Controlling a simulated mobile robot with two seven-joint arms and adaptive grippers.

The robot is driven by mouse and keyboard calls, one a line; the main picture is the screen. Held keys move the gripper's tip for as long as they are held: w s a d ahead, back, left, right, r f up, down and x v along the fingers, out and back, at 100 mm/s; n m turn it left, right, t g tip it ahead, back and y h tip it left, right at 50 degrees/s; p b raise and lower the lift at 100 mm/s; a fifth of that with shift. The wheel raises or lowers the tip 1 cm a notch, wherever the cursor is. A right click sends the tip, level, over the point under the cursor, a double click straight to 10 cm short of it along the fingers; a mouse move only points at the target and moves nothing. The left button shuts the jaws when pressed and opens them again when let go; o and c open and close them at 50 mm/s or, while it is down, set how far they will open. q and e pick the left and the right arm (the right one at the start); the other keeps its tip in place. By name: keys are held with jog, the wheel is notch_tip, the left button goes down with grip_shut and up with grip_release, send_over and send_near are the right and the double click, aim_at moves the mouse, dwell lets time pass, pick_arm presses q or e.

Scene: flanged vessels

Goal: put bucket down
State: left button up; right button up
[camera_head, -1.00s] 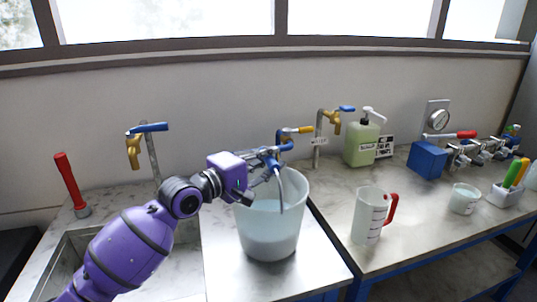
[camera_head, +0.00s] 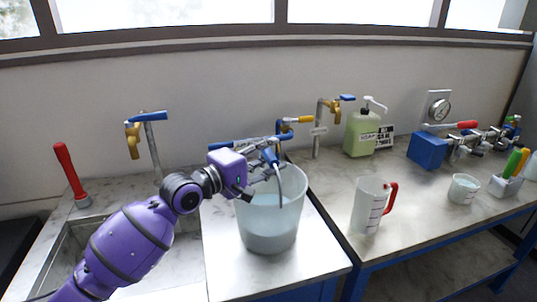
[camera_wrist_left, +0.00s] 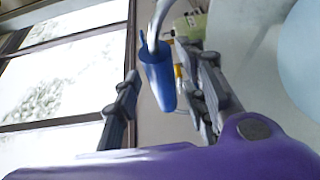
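The bucket (camera_head: 270,230) is a translucent pail with pale liquid in it. In the head view it is upright over the grey counter section right of the sink; I cannot tell whether its base touches. Its wire handle stands up and has a blue grip, seen between my fingers in the left wrist view (camera_wrist_left: 158,78). The fingertips partly hide the grip in the head view. My right gripper is not in view.
Other taps stand behind. On the right counter are a measuring jug (camera_head: 368,207), a green soap bottle (camera_head: 361,135), a blue box (camera_head: 428,152) and a small beaker (camera_head: 463,189). The counter before the jug is clear.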

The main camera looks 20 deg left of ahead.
pick_arm(q)
jog(key=v, duration=1.2)
jog(key=shift+b, duration=0.45)
